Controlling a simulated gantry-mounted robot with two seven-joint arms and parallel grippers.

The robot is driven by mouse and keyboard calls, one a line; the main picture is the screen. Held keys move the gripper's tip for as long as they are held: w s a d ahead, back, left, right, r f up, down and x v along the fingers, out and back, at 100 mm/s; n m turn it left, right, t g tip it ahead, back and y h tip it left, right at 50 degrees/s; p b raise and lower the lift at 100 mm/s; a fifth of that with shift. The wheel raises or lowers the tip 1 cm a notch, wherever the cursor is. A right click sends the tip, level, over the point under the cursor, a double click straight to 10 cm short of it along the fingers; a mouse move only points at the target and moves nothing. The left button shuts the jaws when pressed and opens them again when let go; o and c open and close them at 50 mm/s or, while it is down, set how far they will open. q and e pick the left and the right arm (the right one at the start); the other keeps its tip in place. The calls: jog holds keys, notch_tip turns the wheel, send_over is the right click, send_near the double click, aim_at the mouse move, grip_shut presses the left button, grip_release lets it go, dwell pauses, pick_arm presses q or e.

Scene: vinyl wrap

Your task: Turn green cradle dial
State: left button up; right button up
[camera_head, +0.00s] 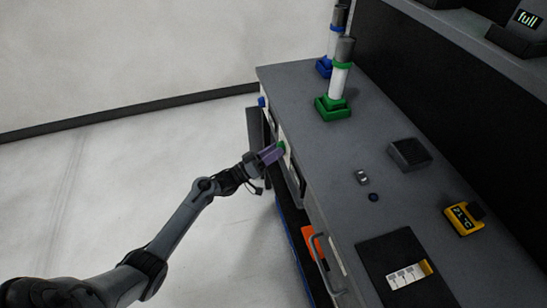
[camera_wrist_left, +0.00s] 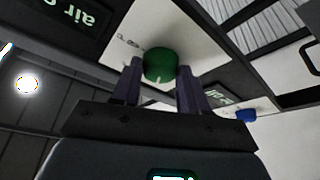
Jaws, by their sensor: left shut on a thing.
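The green dial (camera_wrist_left: 160,65) is a round knob with a white mark, set on a white panel of the workbench front. In the head view only a bit of the green dial (camera_head: 281,146) shows at the tip of my left gripper (camera_head: 271,153). In the left wrist view the two purple-grey fingers of my left gripper (camera_wrist_left: 160,88) stand on either side of the dial, shut on it. The green cradle (camera_head: 333,108) stands on the bench top above and holds a white cylinder with a grey cap. My right gripper is in neither view.
A blue dial (camera_wrist_left: 246,115) sits on the same front, apart from the green one. A blue cradle (camera_head: 324,67) with another cylinder stands behind the green cradle. A yellow device (camera_head: 464,219), a dark box (camera_head: 409,154) and a black mat (camera_head: 376,252) lie on the bench top.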

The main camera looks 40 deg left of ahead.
pick_arm(q)
jog(key=shift+w+a+m+g+h+b, duration=0.15)
jog(key=shift+m+g+h+b, duration=0.85)
jog(key=shift+m+b, duration=1.3)
jog(key=shift+a+m+g+h+b, duration=0.1)
jog(key=shift+m+g+h+b, duration=0.8)
jog(key=shift+m, duration=2.45)
jog(key=shift+w+a+m+g+h+b, duration=0.15)
jog(key=shift+m+g+h+b, duration=0.35)
jog(key=shift+m+h+b, duration=1.8)
jog(key=shift+m+y+p, duration=0.4)
jog(key=shift+m+y, duration=0.25)
jog(key=shift+y, duration=0.05)
jog(key=o, duration=1)
jog(key=shift+o, duration=0.2)
